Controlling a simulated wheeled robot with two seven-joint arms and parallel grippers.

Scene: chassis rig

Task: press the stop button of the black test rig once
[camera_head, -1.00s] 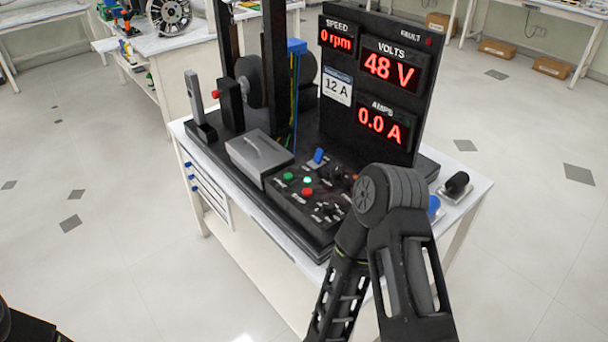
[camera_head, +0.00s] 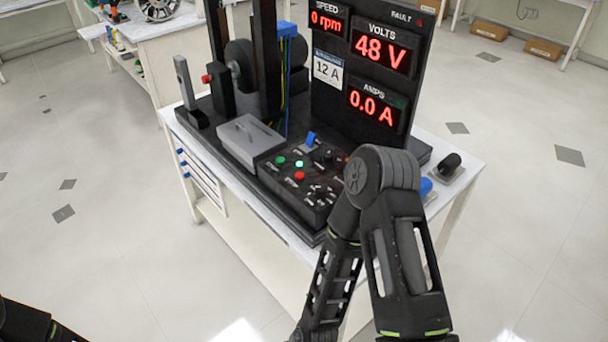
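The black test rig (camera_head: 270,190) stands on a white workbench. Its control panel has a red button (camera_head: 299,176), a green button (camera_head: 281,160), a lit green lamp (camera_head: 299,164), a blue switch (camera_head: 311,139) and several dark knobs. The red button appears to be the stop button; its label is too small to read. The display reads 0 rpm, 48 V and 0.0 A. My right arm stands in front of the rig's right side and hides part of the panel's right end. Its gripper is not visible. Part of my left arm shows at the lower left, its gripper out of view.
Another red button (camera_head: 206,79) sits on a black post at the rig's left. A grey box with a handle (camera_head: 251,138) lies beside the panel. A black cylinder on a small plate (camera_head: 449,165) lies at the bench's right. The floor in front is clear.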

